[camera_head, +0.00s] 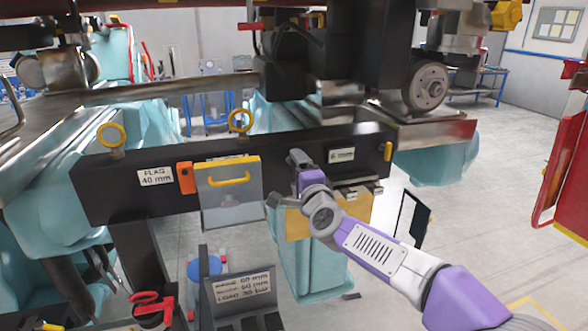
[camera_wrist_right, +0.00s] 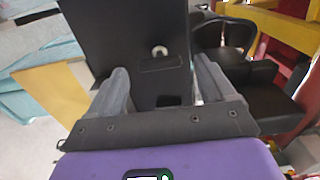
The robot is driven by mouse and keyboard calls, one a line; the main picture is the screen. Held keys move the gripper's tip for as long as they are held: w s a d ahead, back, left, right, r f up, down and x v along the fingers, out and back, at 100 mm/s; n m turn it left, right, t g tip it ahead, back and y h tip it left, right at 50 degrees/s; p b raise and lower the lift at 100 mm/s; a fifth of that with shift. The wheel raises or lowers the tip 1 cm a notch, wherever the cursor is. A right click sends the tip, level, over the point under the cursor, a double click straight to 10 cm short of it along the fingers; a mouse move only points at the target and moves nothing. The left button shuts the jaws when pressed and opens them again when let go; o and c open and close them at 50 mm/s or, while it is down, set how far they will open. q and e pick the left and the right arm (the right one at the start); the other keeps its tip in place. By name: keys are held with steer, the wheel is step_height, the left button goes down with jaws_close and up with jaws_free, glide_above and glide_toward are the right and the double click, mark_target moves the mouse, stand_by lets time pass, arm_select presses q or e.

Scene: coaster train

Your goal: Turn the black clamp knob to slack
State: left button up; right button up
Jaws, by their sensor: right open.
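My right gripper (camera_head: 299,160) reaches up from the lower right to the front of the long black bar (camera_head: 120,190). It is just left of the "6 mm" label (camera_head: 341,155). In the right wrist view my right gripper (camera_wrist_right: 165,80) is open, its grey fingers apart. A black plate (camera_wrist_right: 125,35) with a pale round spot (camera_wrist_right: 159,51) shows between and beyond them. Nothing is visibly gripped. I cannot make out the black clamp knob for certain in either view; my gripper may hide it. My left gripper is not in view.
A clear panel with a yellow handle (camera_head: 229,181) and an orange block (camera_head: 186,178) sit on the bar. A wheel (camera_head: 425,87) hangs above right. Floor at right is partly clear.

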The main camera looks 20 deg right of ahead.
steer(key=s, duration=0.3)
steer(key=shift+s, duration=0.2)
